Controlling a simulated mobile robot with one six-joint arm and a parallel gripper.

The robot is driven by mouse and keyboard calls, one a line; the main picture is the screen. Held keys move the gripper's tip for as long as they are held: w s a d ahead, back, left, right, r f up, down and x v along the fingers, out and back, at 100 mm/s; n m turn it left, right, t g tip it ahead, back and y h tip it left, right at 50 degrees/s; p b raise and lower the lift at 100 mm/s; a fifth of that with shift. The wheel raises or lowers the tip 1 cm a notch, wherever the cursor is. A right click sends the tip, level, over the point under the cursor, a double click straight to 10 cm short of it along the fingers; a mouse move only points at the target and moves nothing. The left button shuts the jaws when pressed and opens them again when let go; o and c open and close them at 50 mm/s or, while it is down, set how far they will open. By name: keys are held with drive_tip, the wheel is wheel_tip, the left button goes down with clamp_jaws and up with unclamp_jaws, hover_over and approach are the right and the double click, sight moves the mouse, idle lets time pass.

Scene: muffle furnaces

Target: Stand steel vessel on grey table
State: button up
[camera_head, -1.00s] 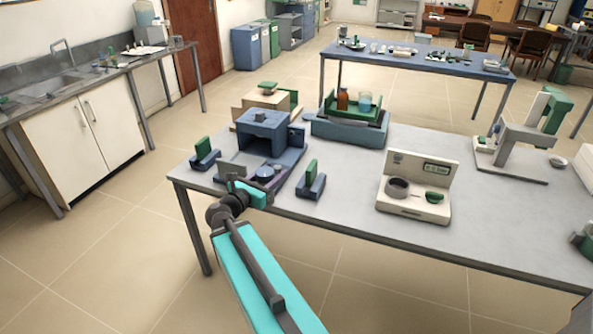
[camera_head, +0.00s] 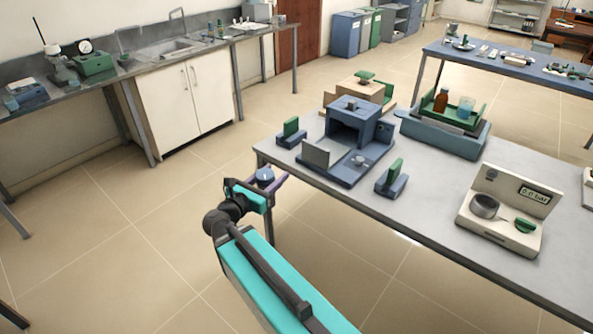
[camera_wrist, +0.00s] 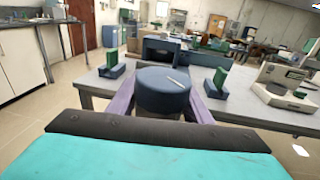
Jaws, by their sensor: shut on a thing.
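My gripper (camera_head: 262,187) is shut on a round vessel (camera_head: 265,175) with a dark blue top and, in the wrist view (camera_wrist: 162,92), a greyish side below it; I take it for the steel vessel. The purple fingers lie on either side of it and it looks upright. It is held in the air at the near left corner of the grey table (camera_head: 420,222); in the wrist view the tabletop lies beyond it. Its underside is hidden.
On the table stand a blue furnace (camera_head: 355,122) with a small disc on its front shelf, two blue-and-green blocks (camera_head: 291,132) (camera_head: 391,180), a blue-and-green tray unit (camera_head: 445,130) with bottle and beaker, and a cream instrument (camera_head: 510,205) with a cup. The table's front middle is bare.

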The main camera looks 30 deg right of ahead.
drive_tip(key=a+n+t+y, duration=0.1)
drive_tip(key=a+n+t, duration=0.1)
drive_tip(key=a, duration=1.3)
drive_tip(key=shift+f+t+y, duration=0.2)
drive_tip(key=shift+t+y, duration=0.1)
